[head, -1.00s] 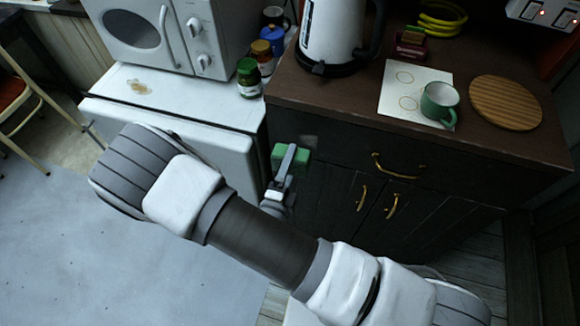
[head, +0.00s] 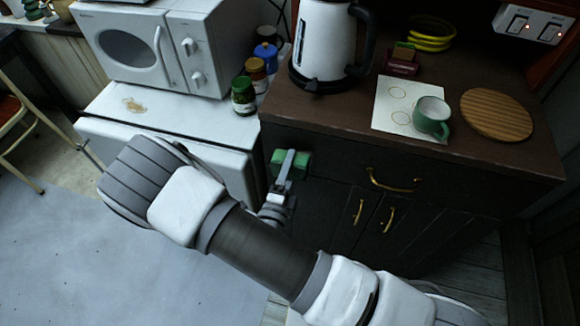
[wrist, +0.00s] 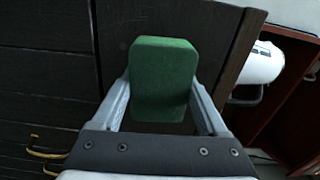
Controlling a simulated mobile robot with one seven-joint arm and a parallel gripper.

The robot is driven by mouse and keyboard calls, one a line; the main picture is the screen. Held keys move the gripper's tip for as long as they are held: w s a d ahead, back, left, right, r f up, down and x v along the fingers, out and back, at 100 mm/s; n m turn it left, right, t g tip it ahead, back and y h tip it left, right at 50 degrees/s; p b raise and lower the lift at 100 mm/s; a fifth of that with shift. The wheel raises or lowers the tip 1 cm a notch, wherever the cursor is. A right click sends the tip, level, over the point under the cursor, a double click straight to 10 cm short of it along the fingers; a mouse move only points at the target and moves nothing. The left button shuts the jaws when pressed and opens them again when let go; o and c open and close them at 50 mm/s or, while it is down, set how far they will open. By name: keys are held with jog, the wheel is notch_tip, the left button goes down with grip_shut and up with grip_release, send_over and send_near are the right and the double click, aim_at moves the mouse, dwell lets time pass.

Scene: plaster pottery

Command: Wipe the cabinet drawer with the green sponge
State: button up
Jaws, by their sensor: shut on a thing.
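My gripper (head: 287,166) is shut on the green sponge (head: 302,164) and holds it at the upper left of the dark cabinet drawer (head: 343,172). The sponge (wrist: 163,70) sits between my two fingers in the wrist view, with dark wood panels behind it. It looks very close to the drawer front; I cannot tell for certain that it touches. The drawer has a curved brass handle (head: 394,181) right of the sponge. The drawer surface behind the sponge is hidden.
A brown countertop (head: 330,125) above bears a kettle (head: 322,45), a green mug (head: 431,117) and a round wooden board (head: 497,114). A low white appliance (head: 175,130) with a microwave (head: 165,45) and several jars stands left. Cabinet doors with brass handles (head: 388,220) are below.

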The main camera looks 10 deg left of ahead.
aim_at(308, 165)
jog(key=shift+w, duration=1.05)
jog(key=shift+d, duration=0.1)
jog(key=shift+s+d+p, duration=0.15)
jog(key=shift+d+p, duration=0.1)
jog(key=shift+d, duration=0.7)
jog(key=shift+s+d+p, duration=0.15)
jog(key=shift+d+p, duration=0.05)
jog(key=shift+d, duration=0.75)
jog(key=shift+w+d+r, duration=0.1)
jog(key=shift+w+a, duration=0.15)
jog(key=shift+a, duration=0.95)
jog(key=shift+w+a, duration=0.15)
jog(key=shift+a, duration=0.9)
jog(key=shift+c, duration=0.5)
